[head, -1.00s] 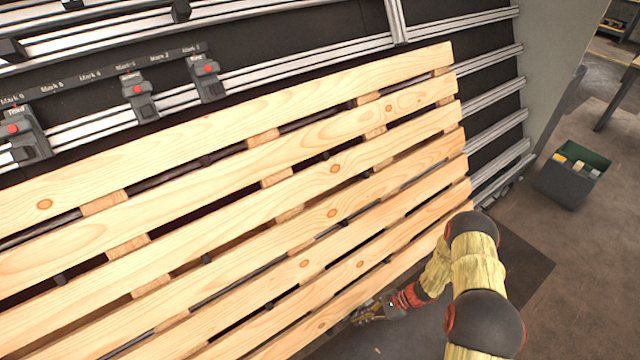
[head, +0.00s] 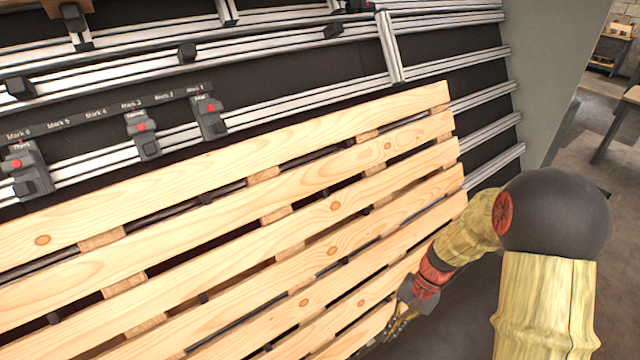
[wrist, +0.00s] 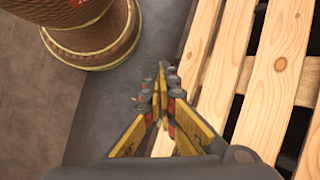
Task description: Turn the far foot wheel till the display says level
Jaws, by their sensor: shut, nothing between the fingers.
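No foot wheel and no display can be made out in either view. My gripper (head: 398,322) is low at the right edge of the wooden pallet (head: 290,205) in the head view, partly cut off from sight by the slats and my arm. In the wrist view my gripper (wrist: 160,98) points down past the pallet slats (wrist: 250,75), its yellow fingers closed together with nothing between them. The slats lie just to its right, and grey floor lies below and to its left.
A brown ribbed round drum-like body (wrist: 95,28) stands at the upper left of the wrist view. Rails with clamp blocks (head: 142,135) and a strip of marks (head: 95,112) run behind the pallet. A grey panel (head: 550,70) stands at the right.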

